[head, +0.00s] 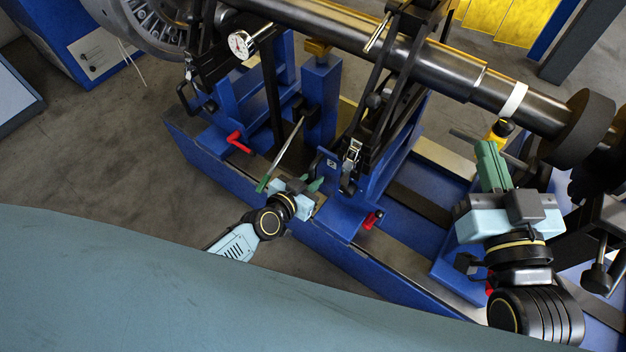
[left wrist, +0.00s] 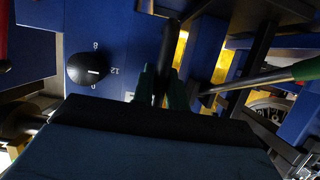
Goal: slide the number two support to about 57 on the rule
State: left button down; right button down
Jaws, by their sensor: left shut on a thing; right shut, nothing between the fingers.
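The number two support (head: 345,205) is the blue stand with a small "2" plate, under the shaft at the middle of the bed. My left gripper (head: 312,186) is at its left side, low over the bed's front rail. In the left wrist view the green fingers (left wrist: 160,95) are closed on a dark upright bar (left wrist: 163,72); I cannot tell what part it belongs to. My right gripper (head: 488,150) is shut and empty, at the right below the shaft. I cannot read any rule figures along the bed.
A long dark shaft (head: 445,70) crosses above the bed. A rod with a green grip (head: 263,184) slants beside my left gripper. Red levers stick out at the left stand (head: 238,143) and the number two support (head: 372,220). A black knob (left wrist: 87,69) shows in the left wrist view.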

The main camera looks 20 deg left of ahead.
pick_arm(q)
jog(key=shift+w+a, duration=0.25)
jog(key=shift+a, duration=0.45)
jog(key=c, duration=1.1)
grip_release()
jog(key=shift+d, duration=0.1)
jog(key=shift+s+d, duration=0.1)
jog(key=shift+s, duration=0.1)
jog(key=shift+s+a+p, duration=0.2)
jog(key=shift+s+a, duration=0.15)
jog(key=shift+s, duration=0.7)
jog(key=shift+s+a+p, duration=0.15)
jog(key=shift+s+a, duration=0.25)
jog(key=shift+s, duration=0.7)
jog(key=shift+s+a+p, duration=0.2)
jog(key=shift+s+a, duration=0.15)
jog(key=shift+s, duration=0.7)
